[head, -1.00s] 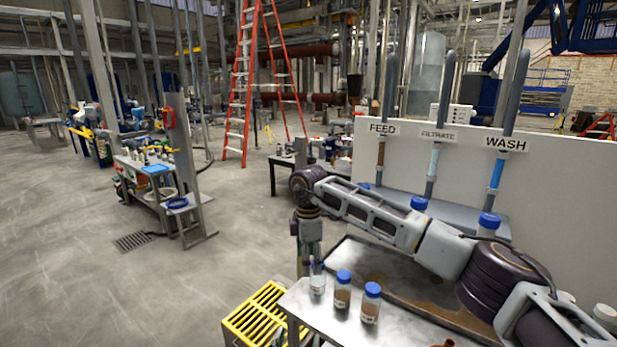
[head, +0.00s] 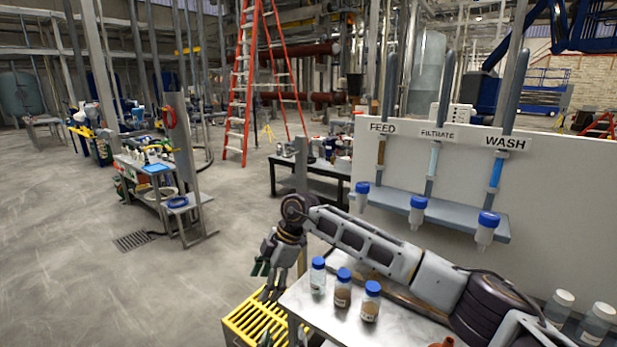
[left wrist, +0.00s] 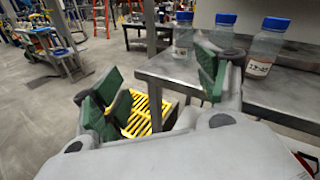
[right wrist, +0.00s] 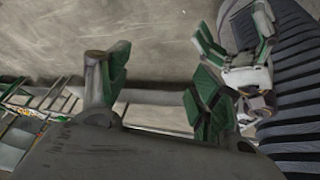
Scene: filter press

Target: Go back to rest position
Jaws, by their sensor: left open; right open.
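My right gripper (head: 264,280) is open and empty, off the left end of the metal table, with its arm reaching across from the right. Its green-padded fingers also show in the right wrist view (right wrist: 155,85). My left gripper (left wrist: 155,100) is open and empty in the left wrist view, in front of the table's edge. In the head view only a bit of it shows at the bottom edge. A clear bottle (head: 318,277) and two bottles with brown contents (head: 343,293) (head: 371,305), all blue-capped, stand upright in a row on the table, apart from the right gripper.
The metal table (head: 322,317) has a yellow grated step (head: 250,318) at its left. A grey shelf (head: 455,219) under the FEED, FILTRATE and WASH pipes holds three blue-capped bottles. Two white-capped bottles stand at right.

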